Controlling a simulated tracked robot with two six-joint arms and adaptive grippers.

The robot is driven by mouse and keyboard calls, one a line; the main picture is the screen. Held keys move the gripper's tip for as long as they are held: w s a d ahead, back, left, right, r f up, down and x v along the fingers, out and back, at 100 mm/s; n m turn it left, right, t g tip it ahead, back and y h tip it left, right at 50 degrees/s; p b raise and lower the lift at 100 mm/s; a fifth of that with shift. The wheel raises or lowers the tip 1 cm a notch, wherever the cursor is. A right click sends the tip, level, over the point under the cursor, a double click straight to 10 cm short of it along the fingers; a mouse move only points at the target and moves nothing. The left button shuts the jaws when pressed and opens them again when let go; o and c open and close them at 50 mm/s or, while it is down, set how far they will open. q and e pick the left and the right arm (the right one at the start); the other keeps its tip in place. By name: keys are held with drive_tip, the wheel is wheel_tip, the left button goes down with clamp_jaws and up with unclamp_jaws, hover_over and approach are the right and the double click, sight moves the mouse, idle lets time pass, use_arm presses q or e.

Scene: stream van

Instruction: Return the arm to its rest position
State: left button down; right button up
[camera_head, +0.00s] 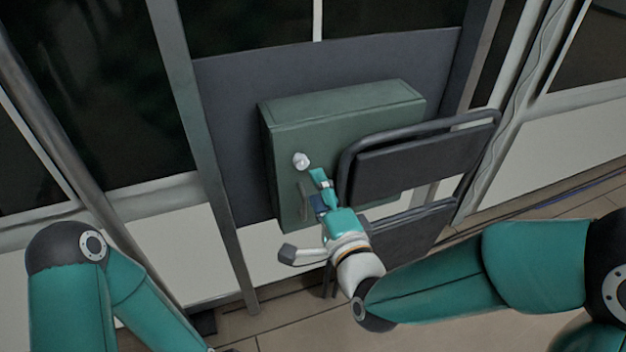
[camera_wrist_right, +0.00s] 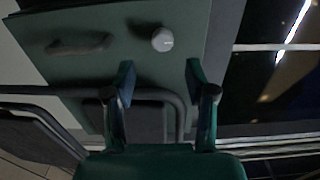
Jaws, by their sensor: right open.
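My right gripper (camera_head: 319,191) is in front of the green wall box (camera_head: 345,133), its fingers pointing towards it. In the right wrist view its two fingers (camera_wrist_right: 161,84) stand apart, with nothing between them. A pale round knob (camera_head: 301,160) on the box face is just beyond the fingertips; in the right wrist view the knob (camera_wrist_right: 162,39) appears ahead of the gap, apart from both fingers. A bar handle (camera_wrist_right: 78,44) is beside the knob on the same face. My left arm shows at the lower left of the head view, but its gripper is out of frame.
A dark chair (camera_head: 425,160) with a tubular frame stands close in front of the box, just right of my right gripper. A metal post (camera_head: 196,130) rises left of the box. Tiled floor (camera_head: 480,318) is visible at the lower right.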

drive_tip(key=shift+d, duration=0.1)
idle(0.4)
drive_tip(key=s+d+f+g+h, duration=0.15)
drive_tip(key=d+f+g, duration=0.35)
drive_tip(key=f, duration=0.8)
drive_tip(key=s+d+f+g+h, duration=0.1)
drive_tip(key=d+f+g+h, duration=0.15)
drive_tip(key=d+f, duration=0.8)
drive_tip(key=s+a+f+n+g+y, duration=0.1)
drive_tip(key=s+a+f+n+g, duration=0.25)
drive_tip(key=s+f, duration=0.45)
drive_tip(key=s+a+f+n+g+y, duration=0.1)
drive_tip(key=s+a+f+n+g, duration=0.2)
drive_tip(key=s+f, duration=0.45)
drive_tip(key=s+n+g, duration=0.3)
drive_tip(key=s+n, duration=0.1)
drive_tip(key=n, duration=0.2)
wheel_tip(320, 180, up, 27)
drive_tip(key=p, duration=2.7)
drive_tip(key=shift+w+d, duration=0.15)
drive_tip(key=shift+w, duration=0.05)
